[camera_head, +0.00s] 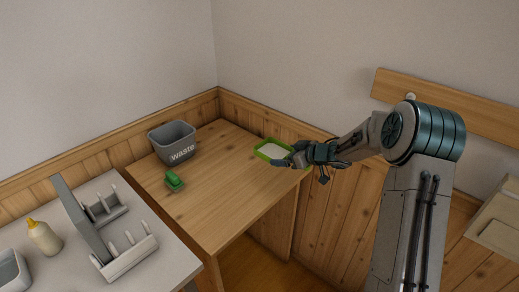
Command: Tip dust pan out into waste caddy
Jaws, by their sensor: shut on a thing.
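A green dust pan (262,152) with pale contents or a pale inside shows at the back right of the wooden table. My gripper (284,162) is at its right side and shut on it; the fingers partly hide its near right edge. I cannot tell whether the pan touches the table. The grey waste caddy (172,143), marked "WASTE", stands upright and open-topped at the table's back left corner, well to the left of the pan.
A small green object (174,181) lies in front of the caddy. The wooden table (225,190) is clear between caddy and pan. A pale counter (150,272) at front left holds a grey rack (85,225), a yellow-topped bottle (44,237) and a grey tub (10,272). Walls close the back.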

